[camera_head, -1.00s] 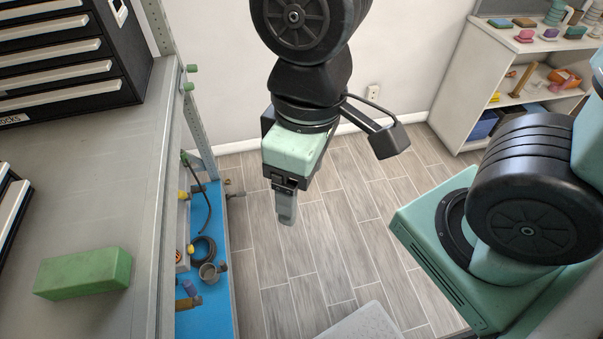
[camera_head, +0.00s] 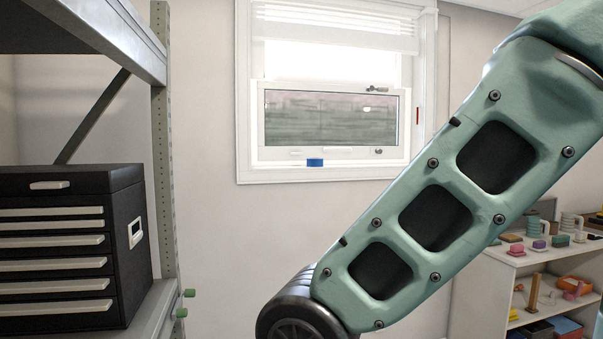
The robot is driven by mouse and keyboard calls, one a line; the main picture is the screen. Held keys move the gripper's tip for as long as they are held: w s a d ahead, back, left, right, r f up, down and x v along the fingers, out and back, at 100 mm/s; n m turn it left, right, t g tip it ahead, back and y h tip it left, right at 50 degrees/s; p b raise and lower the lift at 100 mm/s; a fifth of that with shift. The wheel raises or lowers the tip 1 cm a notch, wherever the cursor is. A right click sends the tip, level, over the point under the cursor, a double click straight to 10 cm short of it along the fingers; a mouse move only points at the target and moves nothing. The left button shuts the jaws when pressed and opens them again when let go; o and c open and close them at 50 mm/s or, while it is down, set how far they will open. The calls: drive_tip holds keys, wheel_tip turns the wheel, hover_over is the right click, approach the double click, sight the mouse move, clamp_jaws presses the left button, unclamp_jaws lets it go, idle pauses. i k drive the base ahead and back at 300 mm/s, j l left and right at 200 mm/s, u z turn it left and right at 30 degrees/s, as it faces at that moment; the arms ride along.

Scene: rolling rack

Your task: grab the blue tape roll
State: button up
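A small blue roll-shaped object (camera_head: 315,162), which looks like the blue tape roll, sits on the window sill at the bottom of the window. It is small in the picture, so its hole cannot be made out. My arm crosses the right half of the view, and its lower joint is at the bottom edge. My gripper is outside the frame now, so its distance from the blue object does not show.
A metal rack (camera_head: 163,180) with a black drawer cabinet (camera_head: 128,250) on its shelf stands at the left. A white shelf unit (camera_head: 490,290) with several small items stands at the right, partly behind my arm. The window (camera_head: 335,115) is in the back wall.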

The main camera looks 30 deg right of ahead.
sight(312, 162)
drive_tip(key=i+l+z, duration=0.15)
drive_tip(key=i, duration=0.25)
drive_tip(key=i+l+z, duration=0.15)
drive_tip(key=i+l, duration=0.2)
drive_tip(key=i+l+z, duration=0.15)
drive_tip(key=i, duration=0.3)
drive_tip(key=i+l+z, duration=0.15)
drive_tip(key=i, duration=0.25)
